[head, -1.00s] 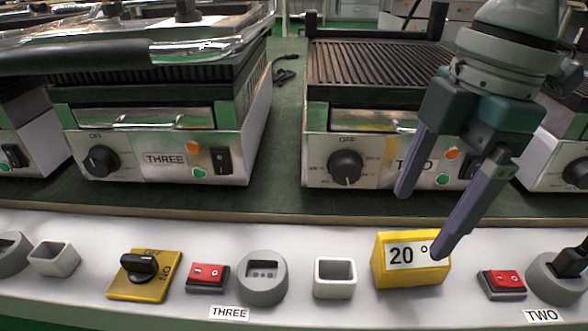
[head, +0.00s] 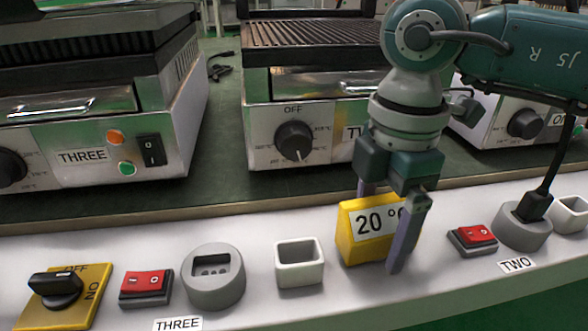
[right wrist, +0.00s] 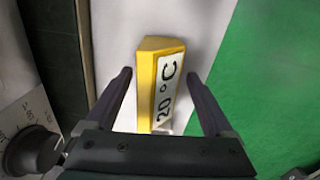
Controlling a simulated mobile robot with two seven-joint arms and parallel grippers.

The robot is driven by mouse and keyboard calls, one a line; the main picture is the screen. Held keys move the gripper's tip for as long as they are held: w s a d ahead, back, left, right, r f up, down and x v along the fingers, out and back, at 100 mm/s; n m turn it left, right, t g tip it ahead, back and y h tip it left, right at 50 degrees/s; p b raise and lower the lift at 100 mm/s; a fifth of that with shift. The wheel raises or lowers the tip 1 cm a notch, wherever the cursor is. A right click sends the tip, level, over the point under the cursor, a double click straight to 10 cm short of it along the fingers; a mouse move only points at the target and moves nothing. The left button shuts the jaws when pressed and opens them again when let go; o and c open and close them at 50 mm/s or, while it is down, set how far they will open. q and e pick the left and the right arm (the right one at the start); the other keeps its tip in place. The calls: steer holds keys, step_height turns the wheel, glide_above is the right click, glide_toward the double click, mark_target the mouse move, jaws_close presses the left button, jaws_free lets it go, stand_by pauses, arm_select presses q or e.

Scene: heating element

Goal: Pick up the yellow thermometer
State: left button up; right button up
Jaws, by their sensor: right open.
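The yellow thermometer (head: 352,246) is a wedge-like block with a white "20 °C" face. It stands on the white ledge at the front, right of a square white holder. My right gripper (head: 384,232) is open over it, pointing down, with one finger behind the block and one in front. The front finger hides the right end of the label. In the right wrist view the thermometer (right wrist: 155,82) lies between the two spread fingers (right wrist: 165,88), with a gap on each side. My left gripper is not in view.
A square white holder (head: 299,263), a round grey socket (head: 214,277) and a red switch (head: 146,284) stand left on the ledge. A red switch (head: 473,237) and a socket with a black plug (head: 524,222) stand right. Grill TWO (head: 292,133) is behind.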

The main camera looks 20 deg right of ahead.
steer(key=shift+f, duration=0.15)
stand_by(0.6)
jaws_close()
stand_by(0.7)
